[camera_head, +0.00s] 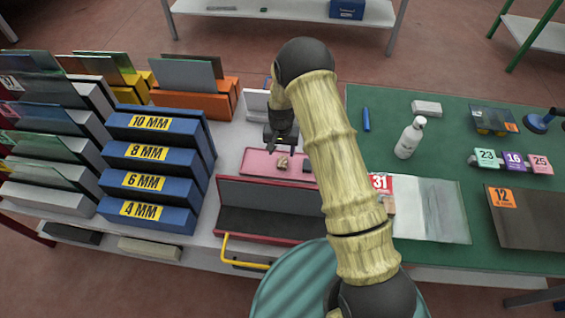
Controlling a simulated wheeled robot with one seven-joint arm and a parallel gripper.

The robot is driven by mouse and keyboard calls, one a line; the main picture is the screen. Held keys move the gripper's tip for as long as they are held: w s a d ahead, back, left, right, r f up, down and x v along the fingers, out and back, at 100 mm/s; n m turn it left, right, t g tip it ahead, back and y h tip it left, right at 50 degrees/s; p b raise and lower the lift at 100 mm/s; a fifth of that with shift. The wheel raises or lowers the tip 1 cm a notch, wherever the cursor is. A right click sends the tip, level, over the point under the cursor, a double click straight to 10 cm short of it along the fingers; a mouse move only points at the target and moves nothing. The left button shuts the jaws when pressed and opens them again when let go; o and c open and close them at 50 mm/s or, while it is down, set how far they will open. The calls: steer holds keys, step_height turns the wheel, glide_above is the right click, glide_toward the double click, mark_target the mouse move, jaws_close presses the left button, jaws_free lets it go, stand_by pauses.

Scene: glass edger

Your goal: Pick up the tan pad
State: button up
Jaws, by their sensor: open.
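A small tan pad (282,163) lies on a pink mat (258,165) in the middle of the table. My gripper (281,143) hangs just above and slightly behind the pad in the picture, pointing down. Its jaws are open, and the pad appears to be below the fingertips, not between them. A small dark piece (307,167) lies on the mat to the right of the pad, partly behind my arm. My arm hides the mat's right end.
A dark open tray (270,226) with a yellow handle stands in front of the mat. Blue blocks labelled in MM (152,150) stand left. On the green mat (455,150) at right are a white bottle (409,138), glass sheets (445,212) and numbered tags (514,161).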

mark_target(283, 159)
steer(key=shift+d+f+p, duration=0.15)
steer(key=shift+f+p, duration=0.2)
steer(key=shift+f, duration=0.95)
steer(key=shift+d+f+p, duration=0.1)
steer(key=shift+f+p, duration=0.2)
steer(key=shift+f, duration=1)
steer(key=c, duration=1)
